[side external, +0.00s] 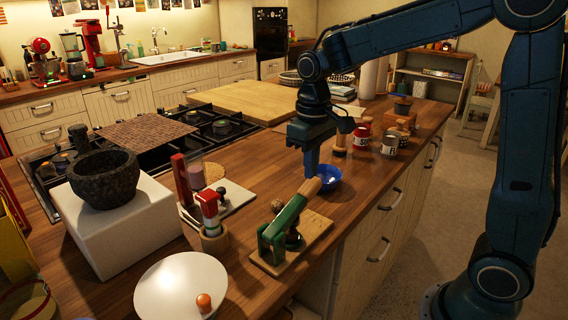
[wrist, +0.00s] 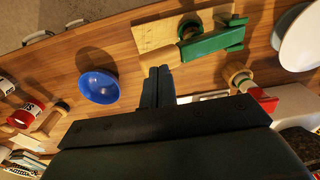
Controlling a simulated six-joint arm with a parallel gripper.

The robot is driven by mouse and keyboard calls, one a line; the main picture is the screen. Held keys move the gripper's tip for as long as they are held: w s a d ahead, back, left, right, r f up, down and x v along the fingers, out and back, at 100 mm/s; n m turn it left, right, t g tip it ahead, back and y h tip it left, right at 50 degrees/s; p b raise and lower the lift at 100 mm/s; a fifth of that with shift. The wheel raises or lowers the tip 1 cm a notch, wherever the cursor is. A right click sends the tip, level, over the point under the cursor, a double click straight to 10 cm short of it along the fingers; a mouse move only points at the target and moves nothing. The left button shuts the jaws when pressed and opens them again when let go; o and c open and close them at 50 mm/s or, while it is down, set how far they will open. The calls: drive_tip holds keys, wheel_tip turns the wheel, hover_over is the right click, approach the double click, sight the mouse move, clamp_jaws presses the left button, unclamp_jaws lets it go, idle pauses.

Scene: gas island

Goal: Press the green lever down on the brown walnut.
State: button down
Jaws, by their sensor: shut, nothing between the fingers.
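The green lever (side external: 287,216) of a nutcracker slopes up to a light wooden handle (side external: 312,187). It is hinged at a green bracket on a wooden board (side external: 308,240). A round brown thing that looks like the walnut (side external: 277,205) shows just behind the lever; its exact seat is partly hidden. In the wrist view the green lever (wrist: 208,45) lies ahead of the fingers, with the handle end beside the fingertips. My gripper (side external: 311,172) is shut and empty, pointing down close above the handle end; I cannot tell whether it touches. It also shows in the wrist view (wrist: 158,72).
A blue bowl (side external: 327,178) stands right behind the handle. Cans (side external: 390,143) stand behind. Counter in front of the board is narrow.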

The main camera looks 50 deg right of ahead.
sight(310, 183)
drive_tip(key=shift+f, duration=1.95)
idle(0.5)
drive_tip(key=shift+r, duration=0.2)
drive_tip(key=shift+r, duration=3.85)
drive_tip(key=shift+s+r, duration=0.25)
drive_tip(key=shift+s, duration=0.2)
drive_tip(key=s+a+t, duration=0.1)
drive_tip(key=s+t, duration=0.4)
drive_tip(key=s, duration=1.3)
drive_tip(key=shift+t, duration=0.3)
